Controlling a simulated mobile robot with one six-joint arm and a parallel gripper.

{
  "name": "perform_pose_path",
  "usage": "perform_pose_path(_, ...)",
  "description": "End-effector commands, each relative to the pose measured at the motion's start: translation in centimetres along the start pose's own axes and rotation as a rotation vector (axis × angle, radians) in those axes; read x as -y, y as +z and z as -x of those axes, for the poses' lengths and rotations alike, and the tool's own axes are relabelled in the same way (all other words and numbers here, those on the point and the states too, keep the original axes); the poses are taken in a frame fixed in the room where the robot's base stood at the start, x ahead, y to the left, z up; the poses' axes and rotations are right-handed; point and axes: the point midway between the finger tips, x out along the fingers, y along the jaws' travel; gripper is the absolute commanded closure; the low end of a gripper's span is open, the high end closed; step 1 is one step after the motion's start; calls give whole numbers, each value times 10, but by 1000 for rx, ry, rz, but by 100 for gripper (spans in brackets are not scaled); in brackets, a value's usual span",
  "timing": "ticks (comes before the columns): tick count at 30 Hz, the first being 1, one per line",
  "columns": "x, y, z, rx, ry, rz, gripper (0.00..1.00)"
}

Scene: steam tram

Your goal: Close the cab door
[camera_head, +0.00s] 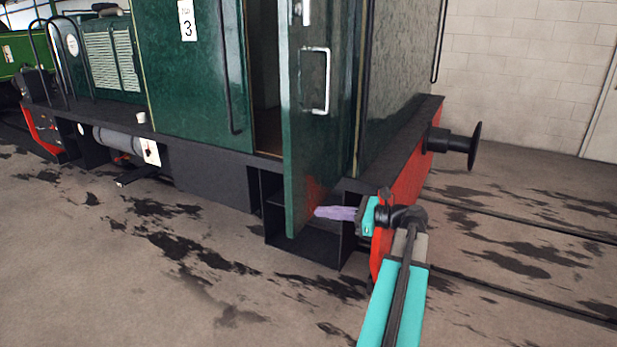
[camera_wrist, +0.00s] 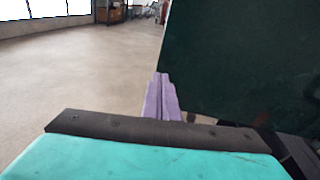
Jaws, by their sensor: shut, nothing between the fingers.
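The green cab door (camera_head: 318,120) stands ajar in the head view, swung outward from the dark doorway (camera_head: 266,75) of the tram's cab. A white handle (camera_head: 316,80) is on its face. My gripper (camera_head: 320,212) is shut and empty, with its purple fingers at the lower part of the door, on the handle side. I cannot tell whether the fingertips touch the door. In the wrist view the shut fingers (camera_wrist: 161,88) point forward, and the dark green door panel (camera_wrist: 240,70) fills the right side.
Black steps (camera_head: 305,245) are below the doorway. A red buffer beam (camera_head: 400,205) with a black buffer (camera_head: 460,146) is close to my arm. Stained floor (camera_head: 130,270) is open at left; rails (camera_head: 520,290) run at right.

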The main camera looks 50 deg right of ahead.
Motion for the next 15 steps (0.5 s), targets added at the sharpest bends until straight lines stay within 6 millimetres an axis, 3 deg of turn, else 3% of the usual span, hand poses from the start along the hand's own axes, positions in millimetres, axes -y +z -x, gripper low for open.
perform_pose_path(1,8,18,20,26,-24,-12,100)
perform_pose_path(6,18,59,65,98,-68,-51,100)
perform_pose_path(10,21,74,82,125,-82,-65,100)
perform_pose_path(15,21,78,86,134,-85,-70,100)
